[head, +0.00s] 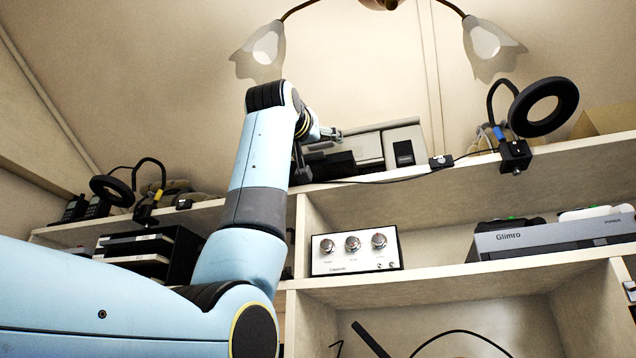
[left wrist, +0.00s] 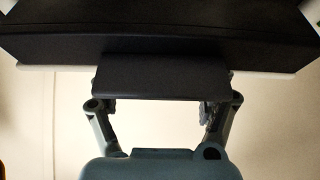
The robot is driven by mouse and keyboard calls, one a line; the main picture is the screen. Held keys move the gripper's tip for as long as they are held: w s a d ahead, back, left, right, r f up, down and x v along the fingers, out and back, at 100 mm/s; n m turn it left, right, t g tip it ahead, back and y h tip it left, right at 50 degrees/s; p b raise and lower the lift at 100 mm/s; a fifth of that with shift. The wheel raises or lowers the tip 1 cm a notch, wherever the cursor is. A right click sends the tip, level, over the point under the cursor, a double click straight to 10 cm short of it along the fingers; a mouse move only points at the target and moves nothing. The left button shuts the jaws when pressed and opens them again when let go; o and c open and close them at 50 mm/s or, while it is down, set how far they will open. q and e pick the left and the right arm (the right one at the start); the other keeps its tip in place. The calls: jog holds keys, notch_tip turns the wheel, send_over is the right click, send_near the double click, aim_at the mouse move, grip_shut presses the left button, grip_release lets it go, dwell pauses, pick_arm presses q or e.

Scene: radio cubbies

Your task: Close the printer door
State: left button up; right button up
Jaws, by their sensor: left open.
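The printer (head: 368,150), a pale grey box with black parts at its front left, stands on the top shelf, partly hidden by my left arm. My left gripper (head: 328,134) is at the printer's left end, small and partly hidden behind my wrist. In the left wrist view, the open gripper (left wrist: 162,108) has its fingers apart at the lower edge of a dark block (left wrist: 160,76). That block juts from a wide black body with pale edges. I cannot tell whether the fingers touch it, or which part is the door. My right gripper is not in view.
Ring lamps stand on the top shelf at right (head: 544,107) and left (head: 112,190). A cable runs along the shelf edge (head: 400,175). Below are a white three-knob device (head: 356,252) and a grey Glimro unit (head: 550,238). A two-shade lamp (head: 492,45) hangs above.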

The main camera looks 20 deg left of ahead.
pick_arm(q)
jog(key=shift+p+x, duration=0.35)
jog(key=shift+x, duration=0.55)
jog(key=shift+r, duration=0.1)
jog(key=shift+w, duration=0.1)
jog(key=shift+c, duration=0.2)
jog(key=c, duration=1.1)
jog(key=shift+r, duration=0.2)
jog(key=shift+c, duration=0.3)
jog(key=shift+w+g, duration=0.2)
jog(key=shift+g, duration=0.5)
jog(key=o, duration=1.2)
